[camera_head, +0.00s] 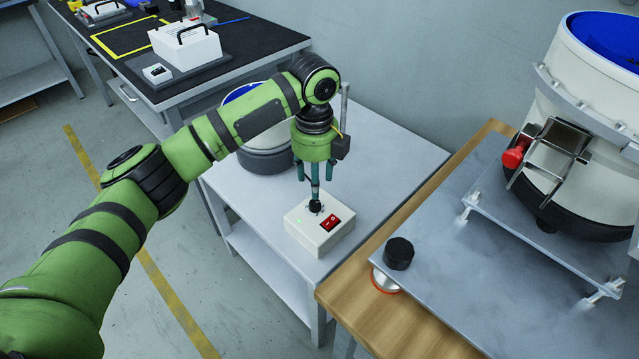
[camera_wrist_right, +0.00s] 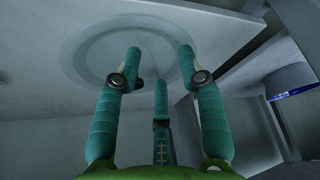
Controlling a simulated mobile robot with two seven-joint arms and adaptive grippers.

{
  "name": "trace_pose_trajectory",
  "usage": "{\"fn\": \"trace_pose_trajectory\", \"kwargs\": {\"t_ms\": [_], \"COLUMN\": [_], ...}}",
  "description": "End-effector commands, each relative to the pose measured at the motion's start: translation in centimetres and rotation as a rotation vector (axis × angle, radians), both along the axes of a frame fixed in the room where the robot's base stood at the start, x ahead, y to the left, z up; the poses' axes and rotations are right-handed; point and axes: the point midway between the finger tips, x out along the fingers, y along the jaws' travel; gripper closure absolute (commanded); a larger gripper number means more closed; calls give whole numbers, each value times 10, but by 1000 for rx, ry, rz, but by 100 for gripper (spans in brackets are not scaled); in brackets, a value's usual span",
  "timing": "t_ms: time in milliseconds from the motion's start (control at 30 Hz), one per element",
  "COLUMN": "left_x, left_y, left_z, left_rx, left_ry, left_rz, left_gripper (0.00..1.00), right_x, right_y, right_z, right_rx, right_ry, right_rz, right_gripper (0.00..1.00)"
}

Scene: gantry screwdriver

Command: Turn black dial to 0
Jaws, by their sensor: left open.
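A white control box (camera_head: 318,238) sits on the light grey table, with a black dial (camera_head: 315,206) on its top. A red rocker switch (camera_head: 331,222) is beside the dial and a small green light is at its left. My left gripper (camera_head: 315,184) points down over the dial with its teal fingers open. One finger overlaps the dial in the picture; I cannot tell if it touches. The dial's marks and setting are too small to read. My right gripper (camera_wrist_right: 159,62) shows only in the right wrist view, its teal fingers spread with nothing between them.
At right, a metal plate (camera_head: 455,290) on a wooden bench bears a black knob (camera_head: 399,253) and a large white drum (camera_head: 580,95). A pale surface (camera_wrist_right: 225,45) lies beyond my right fingers.

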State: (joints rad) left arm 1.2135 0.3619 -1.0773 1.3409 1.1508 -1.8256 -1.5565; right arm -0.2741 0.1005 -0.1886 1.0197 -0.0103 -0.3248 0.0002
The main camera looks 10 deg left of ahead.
Motion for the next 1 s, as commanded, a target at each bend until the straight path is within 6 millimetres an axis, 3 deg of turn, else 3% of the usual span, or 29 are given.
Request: {"fn": "trace_pose_trajectory", "kwargs": {"t_ms": [400, 767, 800, 900, 933, 1000], "left_x": [-1, 0, 0, 0, 0, 0], "left_y": [0, 0, 0, 0, 0, 1], "left_z": [-59, -67, -67, -67, -67, -67], "left_rx": [0, 1, 1, 1, 1, 1], "left_ry": [1, -1, -1, -1, -1, -1], "left_rz": [1, 2, 2, 2, 2, 2], "left_gripper": [50, 50, 54, 94, 100, 100], "right_x": [-2, -2, -2, -2, -2, -2], "right_y": [2, 3, 3, 3, 3, 3], "right_z": [-1, 1, 0, 0, 0, 0], "right_rx": [-2, -2, -2, -2, -2, -2], "right_ry": [31, 37, 37, 37, 36, 37], "right_rz": [-6, -7, -7, -7, -7, -7], "right_gripper": [60, 60, 60, 60, 60, 60]}}
